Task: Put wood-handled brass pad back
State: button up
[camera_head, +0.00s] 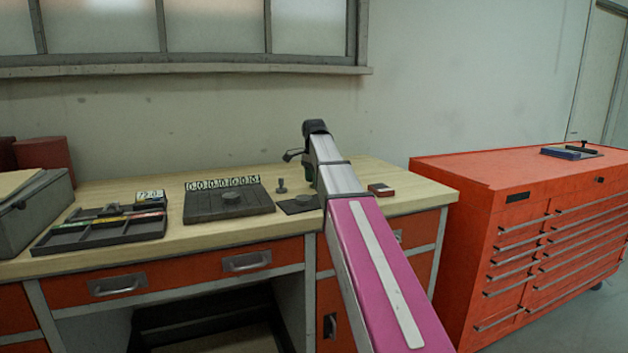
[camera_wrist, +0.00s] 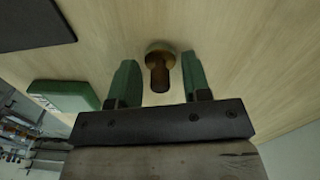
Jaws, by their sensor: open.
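The wood-handled brass pad (camera_wrist: 158,70) shows in the wrist view, with a round brass base on the pale wood surface and a brown handle pointing toward the camera. My gripper (camera_wrist: 158,62) is open, its two green fingers on either side of the pad with a gap on both sides. In the head view my gripper (camera_head: 309,174) is mostly hidden behind my arm, low over the workbench. A small dark knobbed piece (camera_head: 281,186) stands left of it; I cannot tell whether it is the same pad.
The workbench (camera_head: 130,255) holds a dark compartment tray (camera_head: 100,235), a board with number tiles (camera_head: 229,201), a dark square plate (camera_head: 299,204) and a small box (camera_head: 381,190). A green block (camera_wrist: 62,95) lies left in the wrist view. A red tool cabinet (camera_head: 530,220) stands right.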

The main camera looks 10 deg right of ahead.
notch_tip(320, 180, up, 12)
dwell(0.5)
